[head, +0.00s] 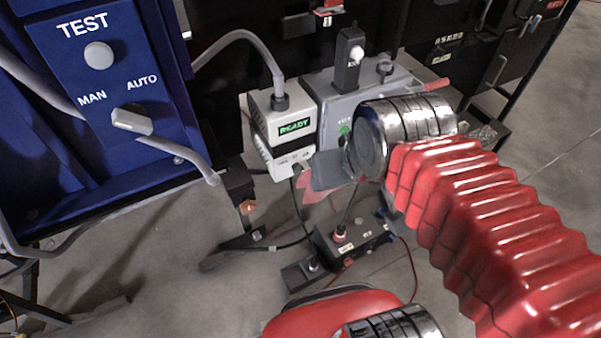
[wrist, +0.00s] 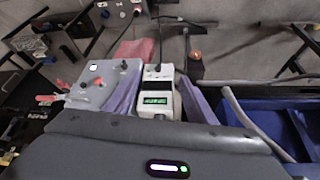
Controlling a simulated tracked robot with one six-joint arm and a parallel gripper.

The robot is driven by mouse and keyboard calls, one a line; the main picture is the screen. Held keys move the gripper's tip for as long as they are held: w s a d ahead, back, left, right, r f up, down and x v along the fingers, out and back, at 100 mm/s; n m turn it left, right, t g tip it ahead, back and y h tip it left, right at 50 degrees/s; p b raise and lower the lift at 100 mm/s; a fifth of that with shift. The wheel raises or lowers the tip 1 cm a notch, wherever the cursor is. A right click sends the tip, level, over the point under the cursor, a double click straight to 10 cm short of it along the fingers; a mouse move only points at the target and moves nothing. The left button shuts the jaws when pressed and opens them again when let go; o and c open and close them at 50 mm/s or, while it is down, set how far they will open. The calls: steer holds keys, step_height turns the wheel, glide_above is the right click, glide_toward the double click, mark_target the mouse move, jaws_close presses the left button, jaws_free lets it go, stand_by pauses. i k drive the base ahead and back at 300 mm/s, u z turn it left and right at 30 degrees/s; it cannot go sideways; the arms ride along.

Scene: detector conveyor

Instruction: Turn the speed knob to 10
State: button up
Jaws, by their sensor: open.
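A white box (head: 284,125) with a green READY display (head: 294,127) stands left of the grey box. A small dark knob (head: 298,168) appears low on its front, close to my gripper (head: 322,178); its setting is too small to read. In the wrist view the white box (wrist: 156,104) lies between the two spread fingers of my gripper (wrist: 160,78). The fingers are open, one on each side of the box, with nothing gripped. I cannot tell whether a finger touches the knob or the box.
A grey box (head: 335,95) with a green button and a red lever stands right of the white box. A blue panel (head: 105,70) with a MAN/AUTO switch (head: 132,120) is at left. A black pedal box (head: 350,240) and cables lie on the floor below.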

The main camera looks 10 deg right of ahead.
mark_target(298, 168)
steer(key=u, duration=0.15)
steer(key=k, duration=0.45)
steer(key=u, duration=0.6)
steer(key=k, duration=0.9)
steer(key=u, duration=0.7)
steer(key=i, duration=1.4)
steer(key=z, duration=0.8)
steer(key=i, duration=0.4)
steer(key=z, duration=0.25)
